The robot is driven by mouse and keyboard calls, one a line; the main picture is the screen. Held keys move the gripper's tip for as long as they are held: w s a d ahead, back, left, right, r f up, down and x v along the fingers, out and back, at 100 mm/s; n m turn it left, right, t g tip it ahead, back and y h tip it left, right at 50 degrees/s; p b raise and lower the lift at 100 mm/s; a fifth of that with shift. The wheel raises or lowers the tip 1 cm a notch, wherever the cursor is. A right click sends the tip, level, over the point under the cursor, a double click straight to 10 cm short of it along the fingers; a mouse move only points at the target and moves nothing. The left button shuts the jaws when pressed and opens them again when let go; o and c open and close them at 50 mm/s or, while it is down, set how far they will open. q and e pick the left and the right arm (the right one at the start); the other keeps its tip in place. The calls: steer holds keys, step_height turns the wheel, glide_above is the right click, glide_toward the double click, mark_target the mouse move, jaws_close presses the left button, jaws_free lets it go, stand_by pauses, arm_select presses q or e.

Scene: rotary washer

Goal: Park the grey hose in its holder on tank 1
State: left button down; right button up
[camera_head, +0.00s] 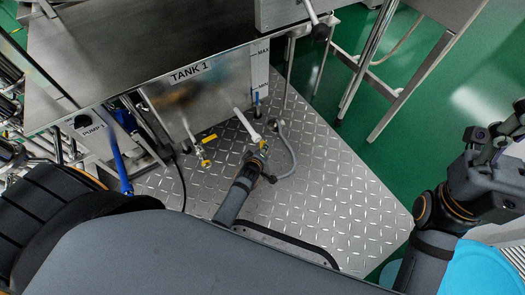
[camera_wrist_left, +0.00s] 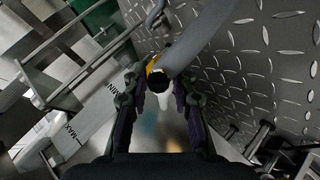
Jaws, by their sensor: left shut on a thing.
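Tank 1 (camera_head: 190,85) is a steel tank with a label and a MAX/MIN scale. The grey hose (camera_head: 288,150) hangs in a loop in front of it; its thick grey part (camera_wrist_left: 192,45) shows in the left wrist view. My left gripper (camera_head: 261,150) is shut on the hose near a yellow part. In the left wrist view, a dark ring (camera_wrist_left: 157,80) and a white piece (camera_wrist_left: 165,101) lie between its fingers. A white tube (camera_head: 246,125) slants towards the tank front. I cannot clearly make out the holder. My right gripper (camera_head: 498,138) is far right; its fingers are unclear.
A patterned metal floor plate (camera_head: 335,195) lies under the tank. A yellow valve handle (camera_head: 208,138) and a blue handle (camera_head: 119,165) are to the left. A steel frame (camera_head: 400,95) stands at the upper right. The green floor beyond the plate is partly clear.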

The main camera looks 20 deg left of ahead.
arm_select(q)
steer(key=shift+w+r, duration=0.25)
steer(key=shift+r, duration=0.1)
steer(key=shift+s+d+f, duration=0.15)
steer(key=shift+s+d, duration=0.35)
steer(key=shift+s, duration=0.05)
steer(key=shift+s+d+f, duration=0.15)
steer(key=shift+s+d, duration=0.35)
steer(key=shift+w+a, duration=0.25)
steer(key=shift+w, duration=0.05)
stand_by(0.8)
steer(key=shift+w+a+r, duration=0.15)
steer(key=shift+w+a, duration=0.15)
steer(key=shift+w, duration=0.1)
steer(key=shift+w+a, duration=0.1)
steer(key=shift+a, duration=0.25)
steer(key=shift+d, duration=0.15)
